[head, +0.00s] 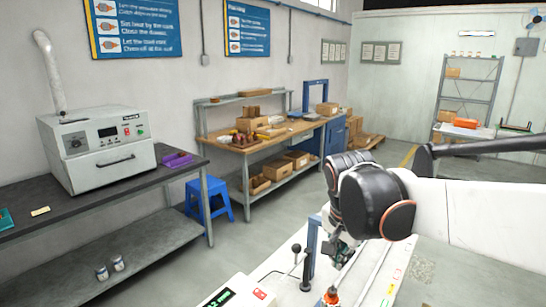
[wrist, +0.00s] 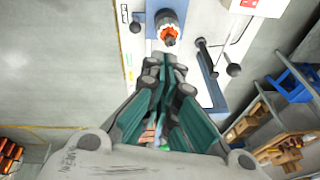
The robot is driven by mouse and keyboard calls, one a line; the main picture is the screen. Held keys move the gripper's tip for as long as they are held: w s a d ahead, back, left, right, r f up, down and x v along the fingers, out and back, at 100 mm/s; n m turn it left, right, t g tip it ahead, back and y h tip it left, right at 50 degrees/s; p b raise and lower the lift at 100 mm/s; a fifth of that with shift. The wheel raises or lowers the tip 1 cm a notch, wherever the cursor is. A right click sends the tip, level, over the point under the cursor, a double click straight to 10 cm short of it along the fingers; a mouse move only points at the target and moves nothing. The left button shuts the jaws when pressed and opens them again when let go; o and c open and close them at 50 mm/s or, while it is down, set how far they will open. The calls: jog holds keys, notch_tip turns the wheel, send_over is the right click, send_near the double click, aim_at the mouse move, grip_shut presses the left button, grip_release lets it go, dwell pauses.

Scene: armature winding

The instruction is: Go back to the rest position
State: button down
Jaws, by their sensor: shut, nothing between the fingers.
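My gripper (head: 341,250) hangs at the end of my arm, above the white winding machine (head: 285,262) in the head view. In the wrist view my gripper (wrist: 167,72) points toward the machine with its fingers together and nothing between them. An armature with orange windings (wrist: 168,34) sits in the machine's holder just past the fingertips in the picture, apart from them as far as I can tell. It also shows in the head view (head: 331,295) near the bottom edge. A black ball-ended lever (head: 296,248) stands beside it.
A grey oven (head: 97,150) and a purple tray (head: 177,159) stand on the dark bench at the left. A blue stool (head: 207,198) is beside that bench. A wooden workbench (head: 270,140) with boxes is at the back. A metal shelf (head: 468,90) is at the back right. The middle floor is clear.

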jog(key=s+d+f+n+t+b, duration=0.1)
jog(key=s+n, duration=0.3)
jog(key=s, duration=0.4)
jog(key=s+d+f+n+t+y, duration=0.1)
jog(key=s+d+f+n+t, duration=0.2)
jog(key=s+n, duration=0.2)
jog(key=s, duration=0.3)
jog(key=shift+s+d+n+b, duration=0.2)
jog(key=shift+n+b, duration=0.1)
jog(key=shift+b, duration=0.05)
